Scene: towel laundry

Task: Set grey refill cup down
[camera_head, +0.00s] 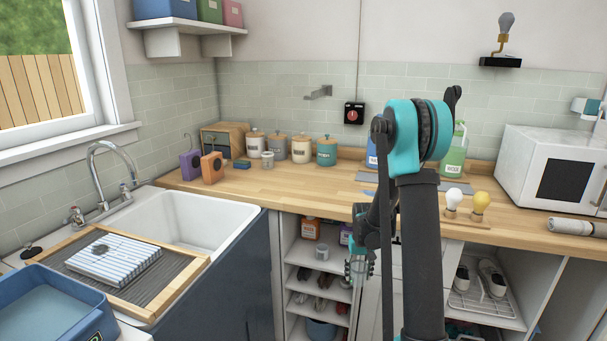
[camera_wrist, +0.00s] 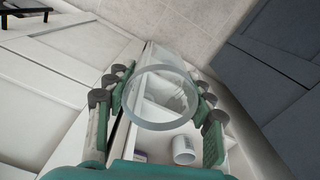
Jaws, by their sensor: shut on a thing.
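My gripper (camera_wrist: 163,92) is shut on the grey refill cup (camera_wrist: 160,125). In the wrist view the cup shows as a round, pale grey, see-through rim between the finger pairs, with its open mouth facing the camera. In the head view my gripper (camera_head: 357,269) hangs below the counter's front edge, in front of the open shelf cabinet. The cup is too small and hidden there to make out. Whether it touches anything underneath cannot be told.
The open shelf cabinet (camera_head: 297,277) holds bottles and small items; a white cup (camera_wrist: 184,150) shows inside it. The wooden counter (camera_head: 300,190) carries several canisters, a bulb stand and a microwave (camera_head: 548,168). The sink (camera_head: 205,218) is left. Clear counter lies before the canisters.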

